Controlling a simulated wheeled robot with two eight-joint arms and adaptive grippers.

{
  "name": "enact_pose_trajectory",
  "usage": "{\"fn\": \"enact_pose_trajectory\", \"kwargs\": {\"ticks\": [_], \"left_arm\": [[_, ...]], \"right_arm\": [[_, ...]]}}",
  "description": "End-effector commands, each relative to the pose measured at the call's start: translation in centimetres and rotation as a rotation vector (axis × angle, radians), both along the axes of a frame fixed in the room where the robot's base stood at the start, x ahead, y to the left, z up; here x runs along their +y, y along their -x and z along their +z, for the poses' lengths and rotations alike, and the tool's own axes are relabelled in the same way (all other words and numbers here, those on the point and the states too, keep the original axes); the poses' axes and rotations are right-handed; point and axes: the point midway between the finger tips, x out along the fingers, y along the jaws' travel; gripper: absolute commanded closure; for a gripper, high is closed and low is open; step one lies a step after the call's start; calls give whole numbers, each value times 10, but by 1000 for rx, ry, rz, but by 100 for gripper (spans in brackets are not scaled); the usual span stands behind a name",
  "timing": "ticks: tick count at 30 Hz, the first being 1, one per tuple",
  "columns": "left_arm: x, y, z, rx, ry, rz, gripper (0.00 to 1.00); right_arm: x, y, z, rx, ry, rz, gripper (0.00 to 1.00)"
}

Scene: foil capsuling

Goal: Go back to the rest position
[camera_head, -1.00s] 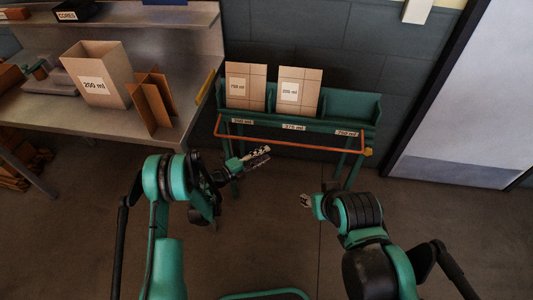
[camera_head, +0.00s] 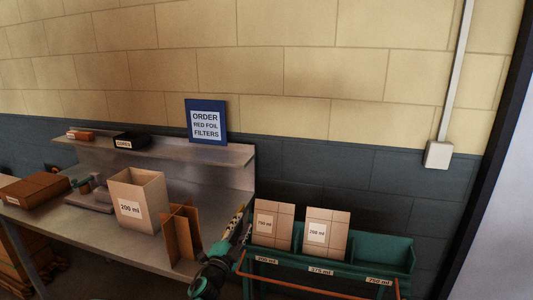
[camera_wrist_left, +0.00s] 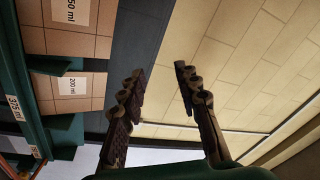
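My left gripper (camera_head: 240,232) shows low in the middle of the head view, pointing up, in front of the gap between the bench and the green rack. In the left wrist view its two fingers (camera_wrist_left: 160,82) are spread apart with nothing between them, so it is open and empty. My right gripper is outside both current views.
The green rack (camera_head: 384,254) holds two tan boxes, one (camera_head: 273,226) left and one (camera_head: 327,233) labelled 200 ml; its right slot looks empty. The steel bench (camera_head: 98,232) carries an open 200 ml carton (camera_head: 138,203) and a cardboard divider (camera_head: 182,234).

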Motion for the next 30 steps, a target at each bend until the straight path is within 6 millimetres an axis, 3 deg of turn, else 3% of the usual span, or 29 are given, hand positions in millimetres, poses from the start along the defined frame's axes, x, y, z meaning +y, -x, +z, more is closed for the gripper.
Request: {"fn": "enact_pose_trajectory", "kwargs": {"ticks": [1,3,6,10,13,18,24,27,30], "left_arm": [[19,9,18,38,56,65,68],[45,23,33,102,136,154,68],[78,50,44,205,249,272,68],[111,100,39,361,391,409,68],[126,147,23,497,496,497,68],[131,239,-21,756,657,612,68],[113,335,-72,1032,788,674,68],[103,364,-87,1118,820,684,68],[98,377,-94,1161,836,687,68]], "right_arm": [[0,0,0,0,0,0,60],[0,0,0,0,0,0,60],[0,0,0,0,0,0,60],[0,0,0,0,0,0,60],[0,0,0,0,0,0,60],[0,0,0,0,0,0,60],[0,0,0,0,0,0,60],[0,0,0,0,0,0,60],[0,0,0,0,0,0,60]]}}
